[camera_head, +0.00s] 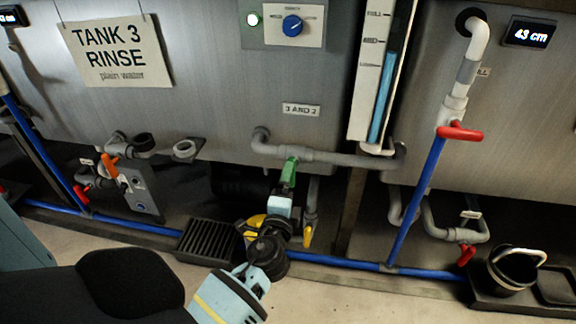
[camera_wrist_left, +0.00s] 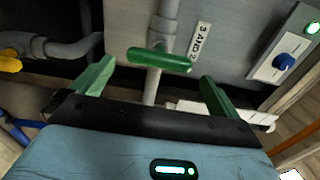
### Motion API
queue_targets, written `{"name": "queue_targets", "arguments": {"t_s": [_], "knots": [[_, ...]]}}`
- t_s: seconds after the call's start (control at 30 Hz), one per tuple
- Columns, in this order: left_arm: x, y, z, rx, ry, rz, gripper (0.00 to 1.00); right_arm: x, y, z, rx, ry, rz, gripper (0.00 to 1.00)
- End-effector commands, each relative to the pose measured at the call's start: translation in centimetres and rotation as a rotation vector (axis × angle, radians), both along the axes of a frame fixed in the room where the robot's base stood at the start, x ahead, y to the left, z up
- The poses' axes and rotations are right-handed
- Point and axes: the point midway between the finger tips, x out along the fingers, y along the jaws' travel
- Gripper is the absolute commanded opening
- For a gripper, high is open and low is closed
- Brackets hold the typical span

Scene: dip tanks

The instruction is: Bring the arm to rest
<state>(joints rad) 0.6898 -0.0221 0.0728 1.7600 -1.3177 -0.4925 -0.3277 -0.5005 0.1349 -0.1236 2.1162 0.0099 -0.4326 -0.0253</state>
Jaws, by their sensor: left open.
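My left gripper (camera_head: 289,175) is at the low pipe under the label "3 AND 2" (camera_head: 301,109). In the left wrist view its two green fingers (camera_wrist_left: 158,85) stand apart, open and empty. A green valve handle (camera_wrist_left: 160,60) lies crosswise ahead of the fingertips, with a gap to each finger. In the head view the handle and the green fingers overlap, so I cannot tell them apart there. My right gripper is not in view.
Grey pipe (camera_head: 340,158) runs just above the gripper. A yellow handle (camera_head: 307,236) hangs beside my wrist. A blue floor pipe (camera_head: 335,263), a dark grate (camera_head: 207,240) and a red-handled valve (camera_head: 459,132) are nearby. A black bucket (camera_head: 513,268) stands at lower right.

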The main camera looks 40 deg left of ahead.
Motion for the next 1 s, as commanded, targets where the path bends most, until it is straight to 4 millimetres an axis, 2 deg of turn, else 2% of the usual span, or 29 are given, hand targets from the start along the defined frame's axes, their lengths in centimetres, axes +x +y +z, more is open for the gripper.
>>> {"name": "queue_targets", "arguments": {"t_s": [0.43,0.57,0.67,0.77,1.0], "knots": [[0.0,0.0,0.0,-0.001,0.000,0.000,1.00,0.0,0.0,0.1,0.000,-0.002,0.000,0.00],[-0.8,-0.3,0.2,-0.031,0.009,-0.011,1.00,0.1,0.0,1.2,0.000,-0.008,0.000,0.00],[-2.7,-0.8,0.5,-0.098,0.029,-0.034,1.00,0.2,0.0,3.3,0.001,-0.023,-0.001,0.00],[-5.4,-1.8,0.6,-0.198,0.060,-0.065,1.00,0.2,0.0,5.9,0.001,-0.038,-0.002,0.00],[-13.1,-4.5,-0.1,-0.475,0.151,-0.110,1.00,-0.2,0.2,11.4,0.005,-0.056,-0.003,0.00]]}}
